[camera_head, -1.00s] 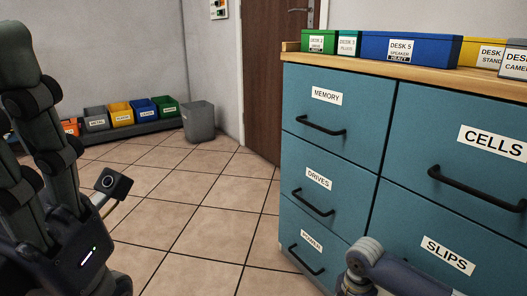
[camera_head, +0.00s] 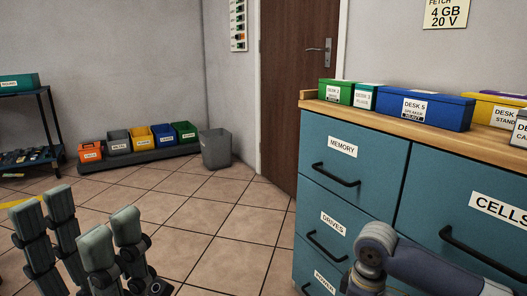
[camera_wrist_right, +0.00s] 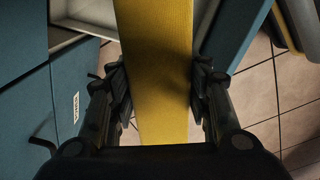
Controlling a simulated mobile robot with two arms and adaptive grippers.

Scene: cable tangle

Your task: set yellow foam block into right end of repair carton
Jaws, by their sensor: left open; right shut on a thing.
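The yellow foam block (camera_wrist_right: 160,70) runs down the middle of the right wrist view as a long, wide bar. My right gripper (camera_wrist_right: 161,88) is shut on it, a finger on each side; the block's far end is cut off by the top edge. In the head view only a part of my right arm shows at the lower right, and the block is not seen there. My left gripper (camera_head: 85,224) is open and empty at the lower left of the head view, fingers up. I cannot identify the repair carton in either view.
A blue drawer cabinet (camera_head: 352,205) with labelled boxes on top fills the right. A grey bin (camera_head: 215,149) and several coloured bins (camera_head: 140,138) stand by the wall. The tiled floor between is clear. A pale, tray-like thing (camera_wrist_right: 85,12) lies beyond the block in the wrist view.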

